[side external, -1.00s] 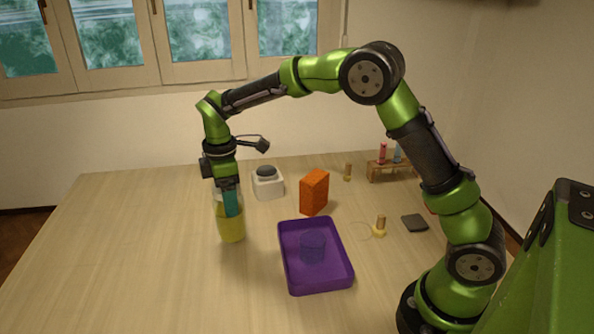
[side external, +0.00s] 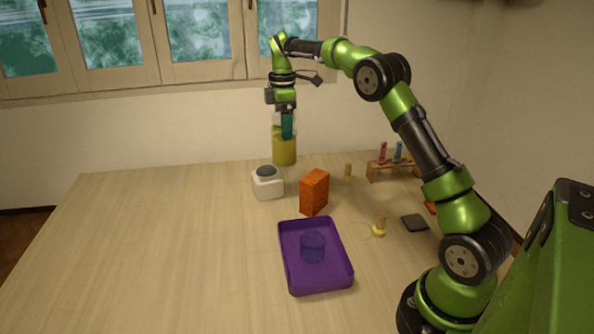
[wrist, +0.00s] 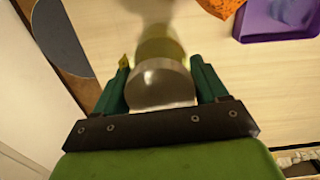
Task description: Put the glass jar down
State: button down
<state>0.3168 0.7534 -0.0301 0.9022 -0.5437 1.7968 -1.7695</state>
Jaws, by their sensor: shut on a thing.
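The glass jar (side external: 284,152), with yellow contents, is upright in my gripper (side external: 287,130) in the side external view. It appears behind and above the white device, near the table's back edge. It looks raised, but its exact height over the table is hard to tell. In the wrist view, my gripper (wrist: 163,90) has its green fingers on either side of the jar's round grey lid (wrist: 160,85), shut on the jar. The jar's yellow body shows behind the lid, and its bottom is hidden there.
A white device (side external: 268,187) with a dark top stands below the jar. An orange box (side external: 314,193), a purple tray (side external: 287,270) holding a clear cup (side external: 312,247), and a tube rack (side external: 385,174) stand to the right. The table's left and front are clear.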

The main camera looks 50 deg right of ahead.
jog(key=s+d+m, duration=0.1)
jog(key=s+d, duration=0.3)
jog(key=d, duration=0.9)
notch_tip(320, 180, down, 10)
jog(key=shift+d, duration=0.4)
jog(key=shift+s+f, duration=0.1)
jog(key=shift+f, duration=0.15)
jog(key=shift+c, duration=0.2)
grip_release()
